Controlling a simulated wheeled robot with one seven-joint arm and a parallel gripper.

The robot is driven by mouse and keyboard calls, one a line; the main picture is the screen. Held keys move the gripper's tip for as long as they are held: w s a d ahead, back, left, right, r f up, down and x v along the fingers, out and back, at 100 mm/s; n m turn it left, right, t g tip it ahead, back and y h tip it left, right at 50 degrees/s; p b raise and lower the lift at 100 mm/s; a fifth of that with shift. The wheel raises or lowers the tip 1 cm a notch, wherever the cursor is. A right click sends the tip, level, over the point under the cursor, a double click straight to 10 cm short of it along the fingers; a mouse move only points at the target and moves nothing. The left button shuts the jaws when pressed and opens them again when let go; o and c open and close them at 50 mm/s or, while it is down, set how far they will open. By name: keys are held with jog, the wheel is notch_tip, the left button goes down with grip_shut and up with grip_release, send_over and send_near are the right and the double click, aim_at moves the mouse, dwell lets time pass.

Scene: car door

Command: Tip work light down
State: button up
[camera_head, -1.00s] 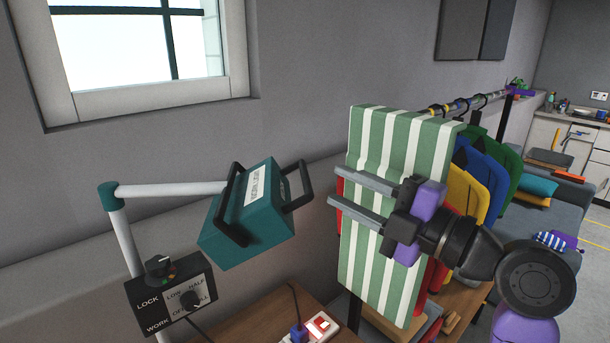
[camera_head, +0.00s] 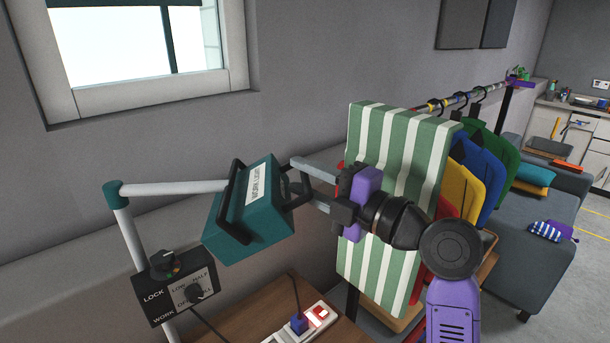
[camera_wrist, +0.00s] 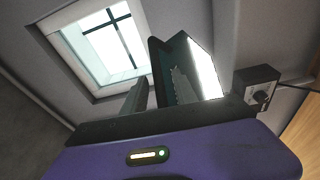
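The teal work light (camera_head: 245,215) hangs at the end of a white jointed arm, with a black handle bar on each side. Its white label faces up in the head view. In the wrist view the work light (camera_wrist: 182,70) shows a bright white panel. My gripper (camera_head: 300,182) is at the light's right-hand handle, its grey fingers apart, one above and one lower. The handle seems to lie between or just beside them; contact cannot be told. In the wrist view, one finger shows beside the dark handle.
A control box (camera_head: 175,287) with LOCK and WORK marks and two knobs sits on the light's stand. A power strip (camera_head: 305,325) lies on a wooden table below. A green-striped cloth (camera_head: 395,150) hangs close behind my gripper, with coloured garments beyond.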

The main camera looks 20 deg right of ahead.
grip_shut()
dwell(1.4)
